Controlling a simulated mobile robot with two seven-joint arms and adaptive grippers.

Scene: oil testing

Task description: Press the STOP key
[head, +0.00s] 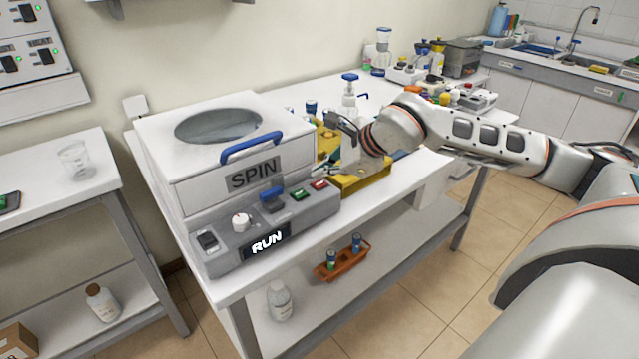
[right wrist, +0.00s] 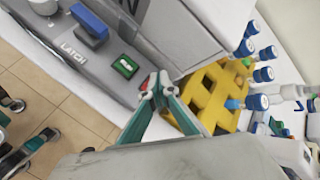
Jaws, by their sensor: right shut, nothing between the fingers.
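The spin machine (head: 160,150) has a grey front panel with a red key (head: 319,184) at its right end, which I take for the STOP key; its label is too small to read. A green key (head: 299,194) sits left of it. My right gripper (head: 330,166) is shut and empty, close by the red key. In the right wrist view the fingertips (right wrist: 157,86) cover part of the red key (right wrist: 145,82); I cannot tell whether they touch it. The green key (right wrist: 125,66) is clear of the fingers. My left gripper is not in view.
The panel also has a blue latch lever (head: 272,199), a white knob (head: 241,222), a rocker switch (head: 207,241) and a display (head: 266,242) reading RUN. A yellow rack (right wrist: 212,92) with blue-capped vials stands just right of the machine. More bottles crowd the bench behind.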

